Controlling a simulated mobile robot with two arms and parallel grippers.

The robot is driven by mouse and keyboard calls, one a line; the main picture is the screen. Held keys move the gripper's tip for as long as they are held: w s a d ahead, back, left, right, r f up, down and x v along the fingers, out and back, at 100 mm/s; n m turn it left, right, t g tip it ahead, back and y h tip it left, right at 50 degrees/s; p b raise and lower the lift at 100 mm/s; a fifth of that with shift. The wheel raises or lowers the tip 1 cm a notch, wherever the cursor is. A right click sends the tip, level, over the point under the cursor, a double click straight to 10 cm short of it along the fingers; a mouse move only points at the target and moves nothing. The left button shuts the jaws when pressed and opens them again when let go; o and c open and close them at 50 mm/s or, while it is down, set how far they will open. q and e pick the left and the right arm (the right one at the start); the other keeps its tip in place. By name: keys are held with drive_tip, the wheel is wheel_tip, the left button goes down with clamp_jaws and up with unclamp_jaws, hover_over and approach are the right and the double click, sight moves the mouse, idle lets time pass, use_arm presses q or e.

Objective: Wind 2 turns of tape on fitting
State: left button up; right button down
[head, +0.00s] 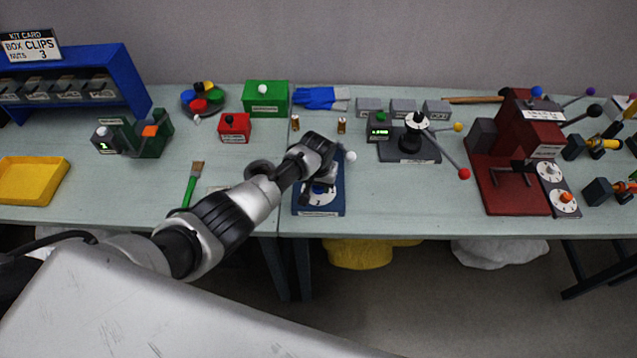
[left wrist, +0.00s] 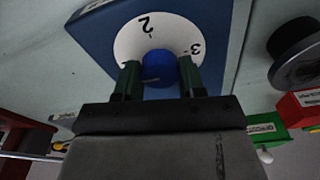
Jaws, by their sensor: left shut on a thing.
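My left gripper (head: 322,176) reaches down over a blue box (head: 303,208) near the front edge of the bench. In the left wrist view the gripper (left wrist: 158,80) is shut on a round blue knob (left wrist: 157,66), with one dark green finger on each side. The knob sits at the middle of a white dial (left wrist: 140,30) marked with numbers, 2 and 3 among them. The dial is on the blue box, which also shows in the left wrist view (left wrist: 90,30). In the head view the gripper and wrist hide part of the dial. I cannot make out a tape or a taped fitting. My right gripper is not in view.
Two small brass-coloured pieces (head: 341,126) stand behind the blue box. A grey lever device (head: 410,150) and a red press (head: 515,150) stand to the right. A green box (head: 266,98), a red box (head: 234,127) and a brush (head: 193,182) are to the left.

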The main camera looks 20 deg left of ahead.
use_arm(q)
drive_tip(key=shift+m, duration=1.1)
drive_tip(key=shift+m+h, duration=0.4)
drive_tip(key=shift+m, duration=1.3)
drive_tip(key=shift+b, duration=0.3)
drive_tip(key=shift+w+m, duration=0.1)
drive_tip(key=shift+m, duration=0.9)
drive_tip(key=shift+m+b, duration=0.35)
drive_tip(key=shift+m, duration=0.35)
